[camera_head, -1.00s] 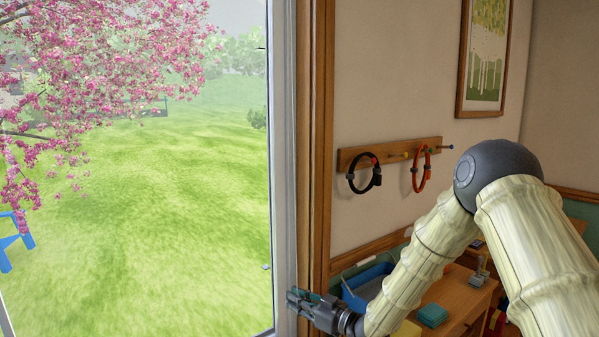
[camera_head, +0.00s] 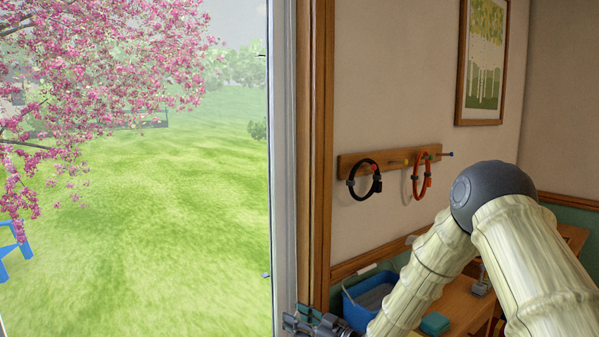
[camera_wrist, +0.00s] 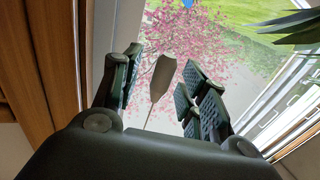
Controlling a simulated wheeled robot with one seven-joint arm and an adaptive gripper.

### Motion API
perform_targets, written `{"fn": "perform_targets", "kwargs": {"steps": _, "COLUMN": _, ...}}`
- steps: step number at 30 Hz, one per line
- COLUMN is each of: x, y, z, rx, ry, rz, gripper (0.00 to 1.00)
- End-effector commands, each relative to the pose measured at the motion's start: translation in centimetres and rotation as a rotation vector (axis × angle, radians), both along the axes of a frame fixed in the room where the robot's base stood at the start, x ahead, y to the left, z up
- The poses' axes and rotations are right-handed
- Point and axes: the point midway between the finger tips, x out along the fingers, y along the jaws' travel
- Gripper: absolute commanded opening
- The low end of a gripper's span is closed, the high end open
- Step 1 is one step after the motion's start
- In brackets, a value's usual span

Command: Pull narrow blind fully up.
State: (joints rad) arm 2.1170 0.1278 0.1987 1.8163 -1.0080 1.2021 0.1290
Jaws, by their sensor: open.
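A grey-beige pull (camera_wrist: 160,78) on a thin cord shows in the wrist view, between the spread fingers of my gripper (camera_wrist: 165,84). I cannot tell its exact depth between them; no finger is seen closed on it. In the head view my gripper (camera_head: 302,322) is at the bottom edge, in front of the window frame, partly cut off, and the pull cannot be made out there. The blind's fabric is not seen in either view.
The window frame (camera_head: 284,170) and wooden trim (camera_head: 320,150) stand close to my gripper. A blue bin (camera_head: 360,310) sits on wooden furniture to the right. A peg rail (camera_head: 392,160) with two looped items hangs above. Plant leaves (camera_wrist: 290,28) show in the wrist view.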

Motion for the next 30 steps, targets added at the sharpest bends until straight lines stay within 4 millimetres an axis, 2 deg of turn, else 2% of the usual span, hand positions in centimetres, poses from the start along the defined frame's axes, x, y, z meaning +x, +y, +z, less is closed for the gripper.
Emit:
{"fn": "perform_targets", "kwargs": {"steps": 21, "x": -2.8, "y": -3.9, "z": 0.1, "rx": 0.001, "ry": 0.001, "rz": -0.001, "gripper": 0.43}}
{"fn": "perform_targets", "kwargs": {"steps": 30, "x": -2.9, "y": -4.0, "z": 0.0, "rx": 0.0, "ry": 0.0, "rz": 0.0, "gripper": 0.43}}
